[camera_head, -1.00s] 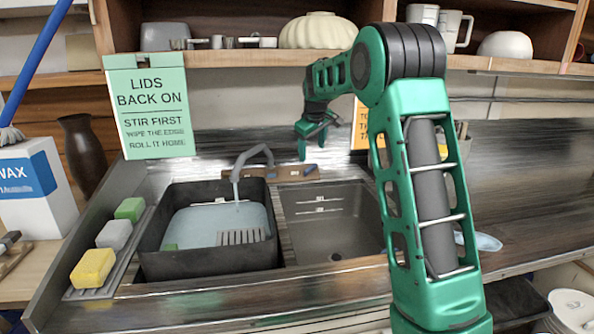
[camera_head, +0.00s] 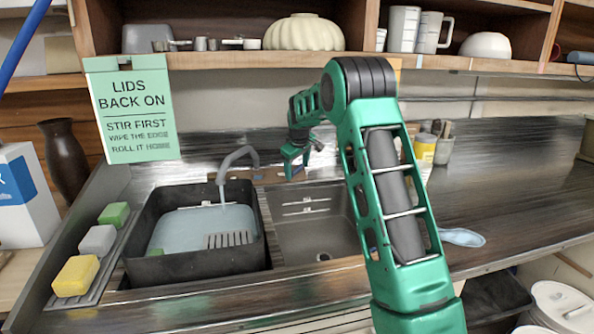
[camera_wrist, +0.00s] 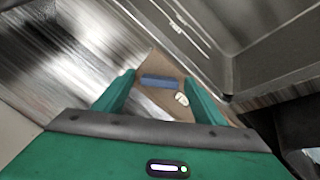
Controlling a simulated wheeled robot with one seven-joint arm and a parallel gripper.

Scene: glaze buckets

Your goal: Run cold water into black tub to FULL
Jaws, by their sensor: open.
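The black tub (camera_head: 160,258) stands at the left of the sink, holding pale blue water (camera_head: 185,232). A grey curved tap (camera_head: 236,155) arches over it, and a thin stream falls into the water. A pale line shows on the tub's inner back wall above the water; its label is too small to read. My gripper (camera_head: 294,163) is open behind the right basin, at the wooden tap board (camera_head: 268,174). In the wrist view a blue bar (camera_wrist: 160,82) on the board lies between and beyond my open fingers (camera_wrist: 160,95), with a small white piece beside it. I cannot tell whether they touch.
The empty right basin (camera_head: 315,235) has marked lines on its back wall. Yellow, grey and green sponges (camera_head: 97,240) lie left of the tub. A green sign (camera_head: 130,110) hangs behind. A pale blue spoon-like thing (camera_head: 462,237) lies on the right counter, which has clear room.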

